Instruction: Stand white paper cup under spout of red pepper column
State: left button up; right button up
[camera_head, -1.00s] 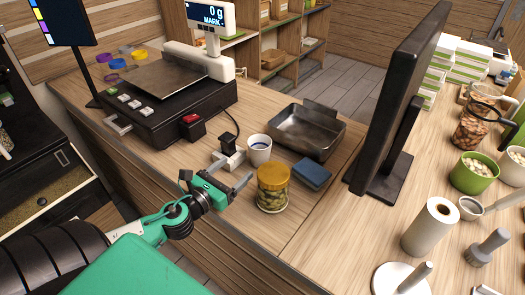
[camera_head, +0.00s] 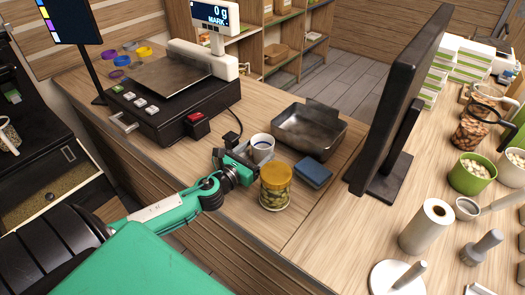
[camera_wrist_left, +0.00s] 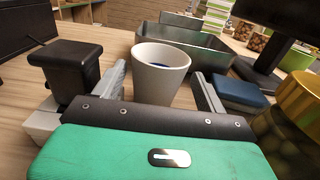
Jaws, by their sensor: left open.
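The white paper cup (camera_head: 262,150) stands upright on the wooden counter and has something blue inside. My left gripper (camera_head: 255,160) is low at the cup, its jaws pointing at it. In the left wrist view the white cup (camera_wrist_left: 160,78) stands between the two spread grey fingers of my left gripper (camera_wrist_left: 163,92). The jaws are open, and a gap shows on the cup's right side. The cup's base is hidden by the gripper body. I cannot make out a red pepper column or its spout. My right gripper is not in view.
A jar with a yellow lid (camera_head: 275,187) stands close to the gripper's right. A blue block (camera_head: 313,173) and a metal tray (camera_head: 308,132) lie beyond. A black box with a red button (camera_head: 196,124) and the scale (camera_head: 165,85) are at left. A monitor (camera_head: 395,110) stands right.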

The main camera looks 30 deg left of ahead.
aim_at(270, 140)
pick_arm(q)
jog(key=shift+w+d+f+p, duration=0.1)
jog(key=shift+w+p, duration=0.4)
jog(key=shift+w, duration=1.4)
jog(key=c, duration=0.8)
